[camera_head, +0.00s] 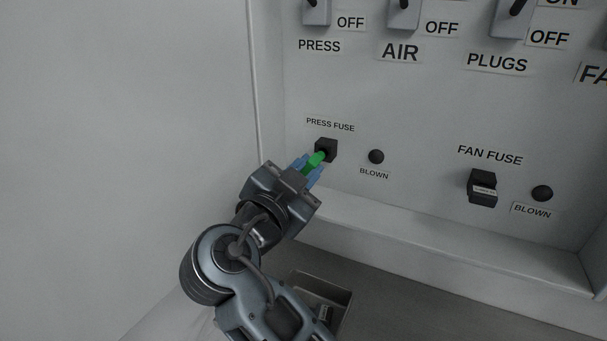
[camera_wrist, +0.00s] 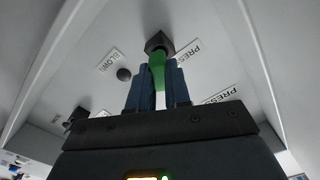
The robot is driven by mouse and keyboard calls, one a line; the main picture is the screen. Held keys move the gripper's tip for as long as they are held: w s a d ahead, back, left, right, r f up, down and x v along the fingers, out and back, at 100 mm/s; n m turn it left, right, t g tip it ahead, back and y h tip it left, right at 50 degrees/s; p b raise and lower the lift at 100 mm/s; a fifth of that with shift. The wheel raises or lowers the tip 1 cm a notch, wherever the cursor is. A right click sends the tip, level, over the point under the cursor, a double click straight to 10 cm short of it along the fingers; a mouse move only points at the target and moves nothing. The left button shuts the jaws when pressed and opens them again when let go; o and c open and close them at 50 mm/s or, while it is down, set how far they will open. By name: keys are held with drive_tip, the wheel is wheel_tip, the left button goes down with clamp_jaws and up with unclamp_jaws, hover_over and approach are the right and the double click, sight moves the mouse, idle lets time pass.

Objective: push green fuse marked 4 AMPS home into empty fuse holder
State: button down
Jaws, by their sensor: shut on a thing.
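My gripper (camera_head: 307,169) is shut on a green fuse (camera_head: 315,160), holding it between blue fingertips in front of the panel. The fuse's far end is at the black PRESS FUSE holder (camera_head: 326,147); I cannot tell how deep it sits in it. In the wrist view the green fuse (camera_wrist: 157,70) stands out from between the fingers (camera_wrist: 157,88) and meets the black holder (camera_wrist: 158,41). The 4 AMPS marking cannot be read in either view.
A round black BLOWN indicator (camera_head: 376,156) is just right of the holder. The FAN FUSE holder (camera_head: 482,188) is farther right, with another BLOWN indicator (camera_head: 542,193). Switches (camera_head: 403,14) line the top. A grey tray (camera_head: 339,294) lies below, partly behind my arm. A side wall is at left.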

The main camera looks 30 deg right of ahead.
sight(307, 171)
drive_tip(key=shift+b+x, duration=0.85)
drive_tip(key=shift+x, duration=0.75)
drive_tip(key=c, duration=1)
unclamp_jaws()
drive_tip(key=shift+b+v, duration=0.6)
drive_tip(key=shift+v, duration=3.25)
drive_tip(key=shift+a, duration=0.1)
